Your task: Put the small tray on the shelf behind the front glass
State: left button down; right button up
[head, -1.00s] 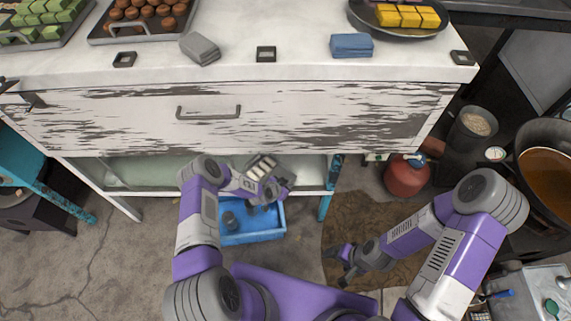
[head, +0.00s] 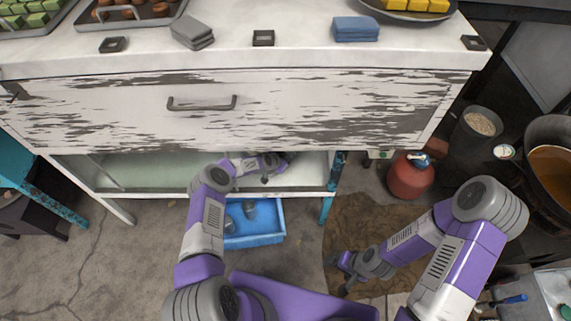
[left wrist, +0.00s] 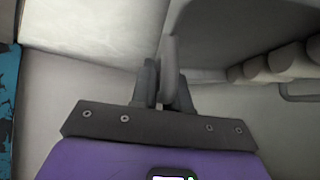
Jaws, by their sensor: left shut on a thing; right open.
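My left gripper (head: 272,166) is inside the lower shelf (head: 160,193), under the drawer. In the left wrist view the left gripper (left wrist: 163,92) is shut on a grey upright edge or handle of the small tray (left wrist: 225,35). Several pale rounded pieces lie in a row on the tray at the right of that view. In the head view the tray is hidden under the counter. The front glass (head: 135,172) shows as a pale greenish pane along the shelf's left part. My right gripper (head: 345,278) is open and empty, low over the floor.
The white drawer (head: 240,115) overhangs the shelf. A blue crate (head: 255,239) holding grey items stands on the floor before it. A teal shelf leg (head: 327,205) is to its right. A red gas bottle (head: 408,177) stands further right.

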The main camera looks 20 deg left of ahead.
pick_arm(q)
jog(key=shift+f, duration=0.55)
jog(key=c, duration=1.1)
grip_release()
jog(key=shift+s+r, duration=0.1)
jog(key=shift+s+a+r, duration=0.15)
jog(key=shift+r, duration=0.1)
jog(key=p+v, duration=0.6)
jog(key=v, duration=0.5)
jog(key=s+d+r+n+g+h, duration=0.2)
jog(key=s+d+n+g, duration=0.2)
jog(key=s+d, duration=1)
jog(key=s+r+n+g, duration=0.1)
jog(key=s, duration=0.5)
jog(key=s+a+r+n+g+y, duration=0.1)
jog(key=s+r+n, duration=0.1)
jog(key=s, duration=0.5)
jog(key=s+r+n+g, duration=0.1)
jog(key=s+n, duration=0.1)
jog(key=s, duration=0.4)
jog(key=shift+s+a+r+g, duration=0.15)
jog(key=shift+s+a+g, duration=0.05)
jog(key=shift+s+g, duration=0.1)
